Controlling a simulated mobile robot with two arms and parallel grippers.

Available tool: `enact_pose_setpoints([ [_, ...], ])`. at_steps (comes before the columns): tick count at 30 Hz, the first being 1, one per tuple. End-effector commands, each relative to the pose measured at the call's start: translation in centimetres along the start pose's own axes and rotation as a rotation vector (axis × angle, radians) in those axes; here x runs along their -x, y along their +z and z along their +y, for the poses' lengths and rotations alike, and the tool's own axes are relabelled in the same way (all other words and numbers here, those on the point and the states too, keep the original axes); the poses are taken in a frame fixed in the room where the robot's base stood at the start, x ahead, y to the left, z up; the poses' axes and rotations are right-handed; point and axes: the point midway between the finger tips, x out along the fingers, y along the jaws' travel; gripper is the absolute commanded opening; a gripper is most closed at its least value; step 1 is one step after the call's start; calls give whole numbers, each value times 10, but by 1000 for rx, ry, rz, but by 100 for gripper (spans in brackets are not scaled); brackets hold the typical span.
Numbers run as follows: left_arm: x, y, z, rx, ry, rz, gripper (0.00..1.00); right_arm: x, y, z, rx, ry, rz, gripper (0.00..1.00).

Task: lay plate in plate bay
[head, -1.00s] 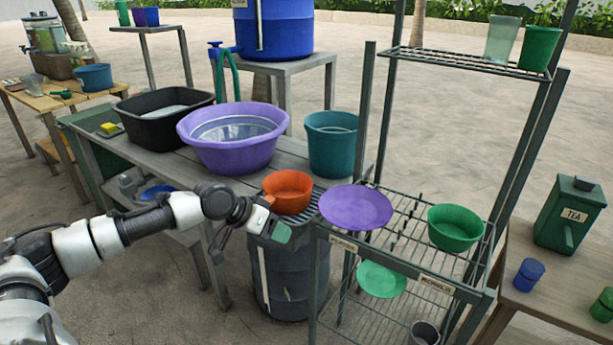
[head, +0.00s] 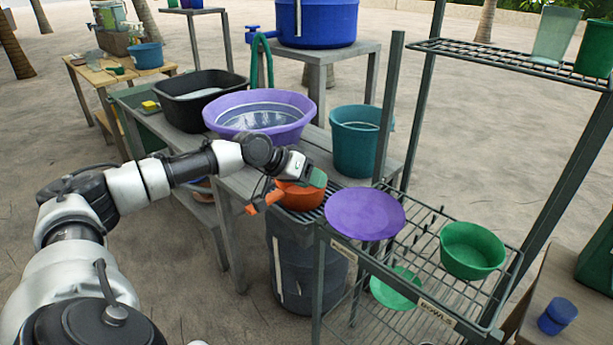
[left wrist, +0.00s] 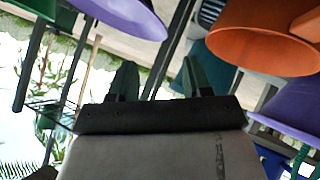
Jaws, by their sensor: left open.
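A flat purple plate (head: 365,213) lies at the left front corner of the wire rack's (head: 455,322) upper shelf; it also shows in the left wrist view (left wrist: 130,12). A row of dark upright pegs (head: 425,222) stands on that shelf just right of it, and the plate hides part of the shelf. A green plate (head: 397,287) shows lower in the rack, seen partly through the wires. My right gripper is out of view.
A green bowl (head: 472,248) sits on the upper shelf at the right, behind a "BOWLS" label (head: 437,313). A purple basin (head: 260,112), black tub (head: 200,98) and teal bucket (head: 357,142) crowd the bench. Rack posts rise beside the plate.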

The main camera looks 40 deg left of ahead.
Motion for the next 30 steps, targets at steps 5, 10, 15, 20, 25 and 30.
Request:
enact_pose_setpoints([
  [5, -33, 0, 1, 1, 4, 1, 49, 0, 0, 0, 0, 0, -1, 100],
  [10, -63, 0, 1, 1, 2, 0, 49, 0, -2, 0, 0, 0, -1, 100],
  [15, -84, 0, 0, 0, 0, 0, 49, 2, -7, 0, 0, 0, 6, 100],
  [20, -93, 0, 0, -1, 0, 0, 49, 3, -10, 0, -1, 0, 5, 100],
  [25, -94, 0, 0, -1, -1, 0, 49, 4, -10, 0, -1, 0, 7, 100],
  [30, -94, 0, 0, -1, -1, 0, 43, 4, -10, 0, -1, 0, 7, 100],
])
